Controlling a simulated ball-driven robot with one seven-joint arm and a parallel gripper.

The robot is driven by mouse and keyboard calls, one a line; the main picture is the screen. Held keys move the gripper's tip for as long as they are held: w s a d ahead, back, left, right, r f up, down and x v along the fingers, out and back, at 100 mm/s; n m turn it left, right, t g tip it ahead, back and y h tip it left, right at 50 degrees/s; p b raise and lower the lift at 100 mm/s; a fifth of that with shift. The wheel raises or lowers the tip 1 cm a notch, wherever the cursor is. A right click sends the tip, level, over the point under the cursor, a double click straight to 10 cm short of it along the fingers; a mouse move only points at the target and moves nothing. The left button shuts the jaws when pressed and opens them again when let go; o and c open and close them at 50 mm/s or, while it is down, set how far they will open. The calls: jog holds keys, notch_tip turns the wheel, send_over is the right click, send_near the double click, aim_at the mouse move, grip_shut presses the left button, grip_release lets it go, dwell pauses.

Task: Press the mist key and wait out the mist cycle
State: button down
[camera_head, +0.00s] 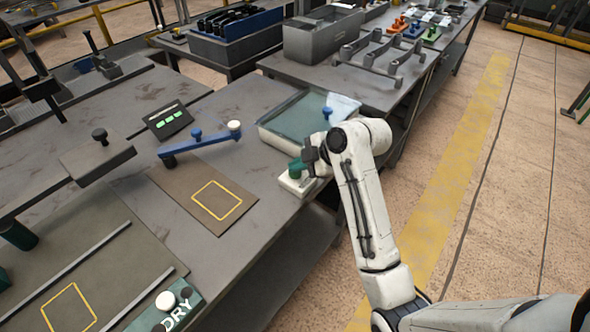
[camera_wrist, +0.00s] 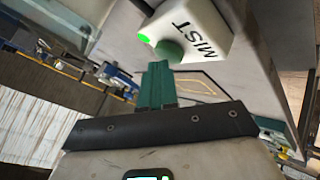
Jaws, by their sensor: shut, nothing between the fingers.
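The mist box (camera_head: 292,186) is a small white block at the table's right edge, beside the glass-covered tray. In the wrist view the box (camera_wrist: 205,28) reads MIST and bears a round green key (camera_wrist: 168,51) and a lit green lamp (camera_wrist: 143,38). My gripper (camera_head: 297,166) is over the box in the head view. Its green fingers (camera_wrist: 157,70) are closed together and empty, with the tips right by the key. I cannot tell whether they touch it. The key is hard to separate from the fingers in the head view.
A glass-covered tray (camera_head: 283,134) lies just behind the box. A blue lever (camera_head: 198,143) with a white knob and a black display (camera_head: 168,120) with green bars stand to the left. A brown mat (camera_head: 185,196) with a yellow outline lies in front. A DRY plate (camera_head: 187,305) is at the near edge.

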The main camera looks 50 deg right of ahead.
aim_at(298, 174)
jog(key=shift+r+p, duration=0.95)
jog(key=shift+r, duration=0.05)
notch_tip(298, 174, up, 5)
jog(key=p, duration=0.4)
dwell(0.9)
